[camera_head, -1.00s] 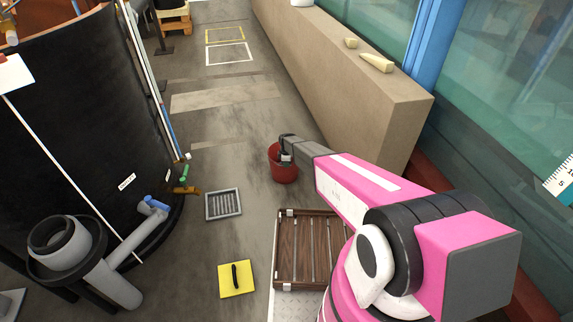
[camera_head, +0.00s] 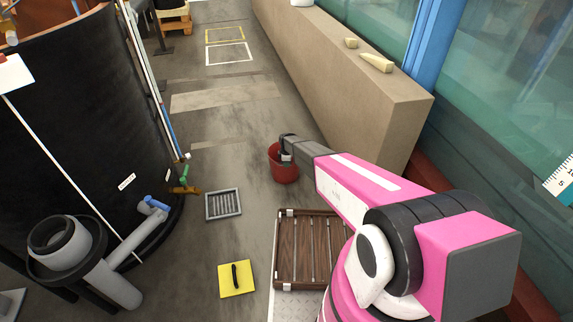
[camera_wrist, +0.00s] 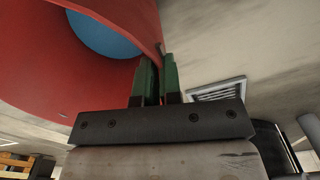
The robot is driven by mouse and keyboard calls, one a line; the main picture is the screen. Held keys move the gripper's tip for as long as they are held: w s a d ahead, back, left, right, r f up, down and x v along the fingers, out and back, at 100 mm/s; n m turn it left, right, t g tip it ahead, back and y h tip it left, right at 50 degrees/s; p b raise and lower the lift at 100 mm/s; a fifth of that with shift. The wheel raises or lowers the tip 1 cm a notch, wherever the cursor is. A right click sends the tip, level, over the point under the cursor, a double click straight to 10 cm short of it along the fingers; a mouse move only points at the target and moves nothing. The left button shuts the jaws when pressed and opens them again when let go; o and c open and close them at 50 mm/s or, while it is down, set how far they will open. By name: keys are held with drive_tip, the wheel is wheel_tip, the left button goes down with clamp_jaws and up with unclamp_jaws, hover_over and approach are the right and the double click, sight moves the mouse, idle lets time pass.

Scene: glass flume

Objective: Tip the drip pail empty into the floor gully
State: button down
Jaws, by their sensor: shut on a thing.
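The red drip pail (camera_head: 287,174) is at the end of my arm in the head view, and it looks about upright. My gripper (camera_head: 284,152) is shut on its rim. In the wrist view the green fingers of my gripper (camera_wrist: 158,80) pinch the wall of the red pail (camera_wrist: 40,75), and a blue surface, perhaps water, shows inside. The floor gully, a square grey grating (camera_head: 238,205), lies on the floor left of and nearer than the pail. The grating (camera_wrist: 217,93) also shows right of the fingers. I cannot tell whether the pail's base touches the floor.
A yellow square plate with a black handle (camera_head: 228,285) lies in front of the gully. A brown slatted board (camera_head: 284,250) lies right of it. A big black tank (camera_head: 85,130) with pipes stands left, and a beige low wall (camera_head: 345,95) right.

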wheel_tip(320, 180, up, 10)
idle(0.6)
idle(1.6)
